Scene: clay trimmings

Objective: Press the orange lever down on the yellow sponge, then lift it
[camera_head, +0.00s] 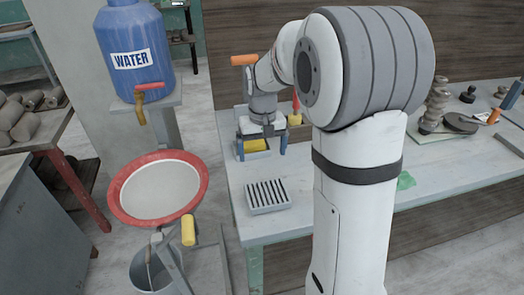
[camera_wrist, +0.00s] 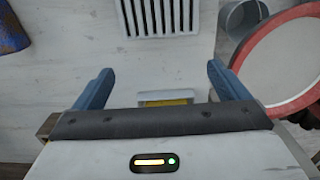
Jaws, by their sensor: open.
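The yellow sponge (camera_head: 257,146) sits in a small grey tray at the back left of the workbench; a yellow strip in a pale frame (camera_wrist: 168,102) shows between my fingers in the wrist view. An orange lever handle (camera_head: 244,60) stands high above and behind the sponge, left of my forearm; its lower part is hidden by my arm. My gripper (camera_head: 262,153) is open, pointing down, with its blue fingers on either side of the sponge tray. In the wrist view my gripper (camera_wrist: 160,72) holds nothing between its fingertips. Whether it touches the tray I cannot tell.
A slotted grey block (camera_head: 267,195) lies nearer on the bench (camera_head: 300,220). A red rod with a yellow end (camera_head: 295,113) stands right of my gripper. A red-rimmed basin (camera_head: 125,215) and blue water barrel (camera_head: 136,50) stand left. Stacked clay pieces (camera_head: 438,105) are at right.

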